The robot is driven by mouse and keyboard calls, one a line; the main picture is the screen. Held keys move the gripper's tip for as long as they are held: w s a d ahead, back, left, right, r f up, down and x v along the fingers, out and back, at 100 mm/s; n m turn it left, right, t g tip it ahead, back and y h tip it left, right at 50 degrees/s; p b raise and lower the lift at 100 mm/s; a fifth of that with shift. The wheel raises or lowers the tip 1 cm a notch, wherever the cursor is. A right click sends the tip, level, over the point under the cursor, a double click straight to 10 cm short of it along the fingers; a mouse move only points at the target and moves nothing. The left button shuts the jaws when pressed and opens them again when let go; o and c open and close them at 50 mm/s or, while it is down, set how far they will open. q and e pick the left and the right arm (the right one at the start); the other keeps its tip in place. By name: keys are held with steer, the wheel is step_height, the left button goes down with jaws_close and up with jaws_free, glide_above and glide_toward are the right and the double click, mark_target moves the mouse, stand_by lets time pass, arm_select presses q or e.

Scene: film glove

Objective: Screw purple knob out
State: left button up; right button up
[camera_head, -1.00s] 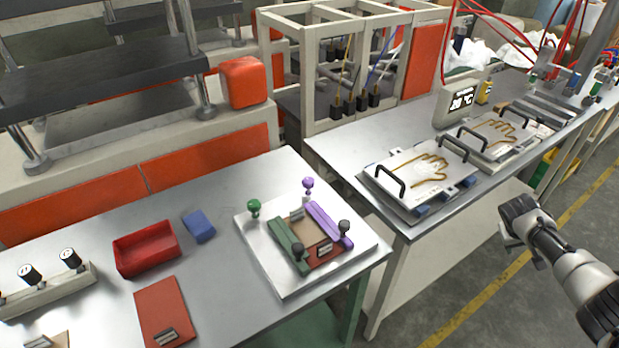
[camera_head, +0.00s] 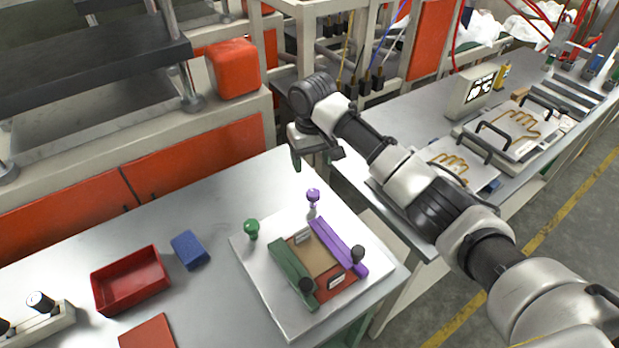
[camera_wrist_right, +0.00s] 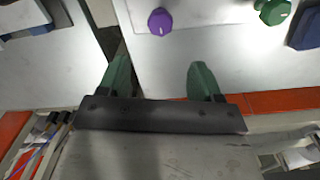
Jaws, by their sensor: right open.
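The purple knob (camera_head: 313,196) stands upright at the back corner of a white plate (camera_head: 262,291) on the near table. It also shows in the right wrist view (camera_wrist_right: 160,21), ahead of my fingers and apart from them. A green knob (camera_head: 251,229) stands to its left on the same plate. The plate carries a fixture with a purple bar (camera_head: 336,246) and a green bar (camera_head: 290,270). My right gripper (camera_head: 313,164) is above the table's back edge, behind the purple knob. Its two green fingers (camera_wrist_right: 158,78) are apart, with nothing between them. My left gripper is out of view.
A red tray (camera_head: 131,279) and a blue block (camera_head: 189,250) lie left of the plate. A red box (camera_head: 233,68) sits on the machine behind. The second table, with glove plates (camera_head: 515,130), is partly covered by my right arm.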

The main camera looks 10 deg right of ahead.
mark_target(313, 193)
steer(key=shift+s+d+f, duration=0.15)
steer(key=shift+s+f, duration=0.7)
steer(key=shift+f, duration=0.1)
step_height(313, 193, down, 4)
steer(key=shift+w+r+p, duration=0.1)
steer(key=shift+r+p, duration=0.15)
steer(key=shift+p, duration=0.2)
step_height(313, 193, down, 4)
steer(key=shift+w+f, duration=0.15)
steer(key=shift+f, duration=0.05)
steer(key=shift+c, duration=0.3)
steer(key=c, duration=0.9)
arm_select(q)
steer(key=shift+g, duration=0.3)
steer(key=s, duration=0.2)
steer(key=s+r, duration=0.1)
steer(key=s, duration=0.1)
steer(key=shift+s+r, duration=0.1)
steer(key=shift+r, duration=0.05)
